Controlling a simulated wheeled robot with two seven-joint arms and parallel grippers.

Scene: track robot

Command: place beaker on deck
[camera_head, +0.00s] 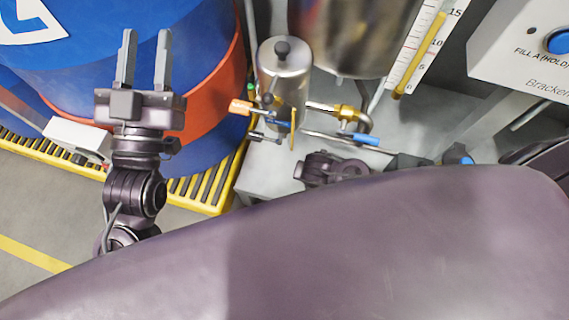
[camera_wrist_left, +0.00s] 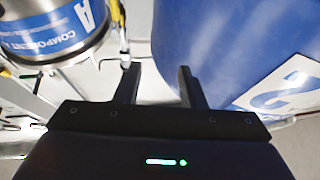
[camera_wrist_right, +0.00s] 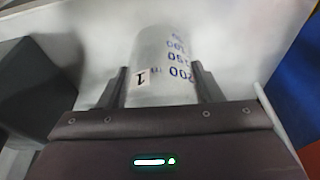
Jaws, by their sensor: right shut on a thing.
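The beaker (camera_wrist_right: 163,58) is a clear, whitish cylinder with blue volume marks and a small tag "1", in the right wrist view. My right gripper (camera_wrist_right: 160,74) is shut on it, one finger on each side. I cannot tell whether the beaker touches anything beyond the fingers. The beaker does not show in the head view, where my large dark arm link covers the lower right. A grey deck-like surface (camera_head: 266,178) shows under the metal fittings. My left gripper (camera_head: 146,48) is open and empty in front of the blue drum; its fingers also show in the left wrist view (camera_wrist_left: 156,80).
A blue drum (camera_head: 100,60) with an orange-red band stands on a yellow grated base (camera_head: 200,192) at left. A steel vessel (camera_head: 285,75) with valves and pipes stands mid-view. A ruled gauge (camera_head: 420,50) and a white control box (camera_head: 515,45) are at right.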

